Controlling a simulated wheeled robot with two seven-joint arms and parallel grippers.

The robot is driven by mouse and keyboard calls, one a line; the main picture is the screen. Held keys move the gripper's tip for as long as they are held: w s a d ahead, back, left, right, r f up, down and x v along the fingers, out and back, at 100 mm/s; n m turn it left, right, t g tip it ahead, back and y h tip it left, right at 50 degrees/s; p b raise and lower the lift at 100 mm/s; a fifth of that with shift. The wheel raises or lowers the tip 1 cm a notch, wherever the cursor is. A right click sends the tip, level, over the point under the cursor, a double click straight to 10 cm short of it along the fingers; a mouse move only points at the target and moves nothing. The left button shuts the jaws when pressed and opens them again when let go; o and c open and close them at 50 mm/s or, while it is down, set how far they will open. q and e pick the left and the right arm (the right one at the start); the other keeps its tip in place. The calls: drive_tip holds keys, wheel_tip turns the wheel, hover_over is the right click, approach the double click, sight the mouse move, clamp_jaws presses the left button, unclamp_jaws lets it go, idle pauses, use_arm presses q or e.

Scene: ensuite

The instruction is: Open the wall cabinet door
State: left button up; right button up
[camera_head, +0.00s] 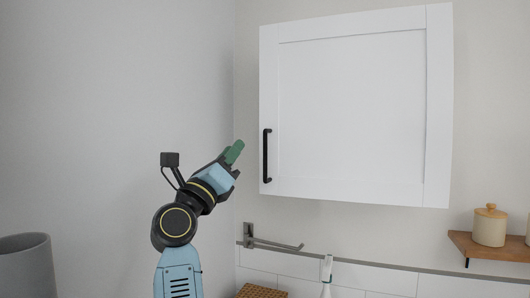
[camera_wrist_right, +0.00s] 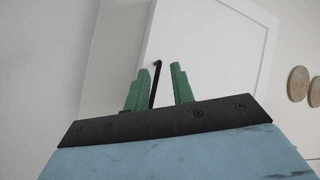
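The white wall cabinet door (camera_head: 350,115) is closed on the wall. Its black vertical bar handle (camera_head: 267,155) is at the lower left of the door. My right gripper (camera_head: 236,150) is left of the handle, a little apart from it, with green fingers pointing up and toward the cabinet. In the right wrist view the fingers (camera_wrist_right: 158,90) are spread open, with the handle (camera_wrist_right: 156,84) showing between them but beyond the tips. The door (camera_wrist_right: 205,50) fills the background there. My left gripper is not in view.
A metal rail holder (camera_head: 272,243) is on the wall below the cabinet. A wooden shelf (camera_head: 490,247) with a lidded jar (camera_head: 490,226) is at the right. A woven box (camera_head: 262,291) and a grey round container (camera_head: 27,265) stand low. The space before the door is clear.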

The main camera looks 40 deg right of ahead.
sight(264, 142)
drive_tip(key=w+d+m+g+y+p, duration=0.1)
drive_tip(key=d+m+y, duration=0.1)
drive_tip(key=d, duration=0.2)
drive_tip(key=w+d+r+m+g+y+p, duration=0.1)
drive_tip(key=d+m+y, duration=0.1)
drive_tip(key=d, duration=0.2)
drive_tip(key=w+d+r+m+g+y+p, duration=0.1)
drive_tip(key=w+d+m+g+y, duration=0.1)
drive_tip(key=d, duration=0.3)
drive_tip(key=shift+r+m, duration=0.1)
drive_tip(key=shift+m, duration=0.2)
clamp_jaws()
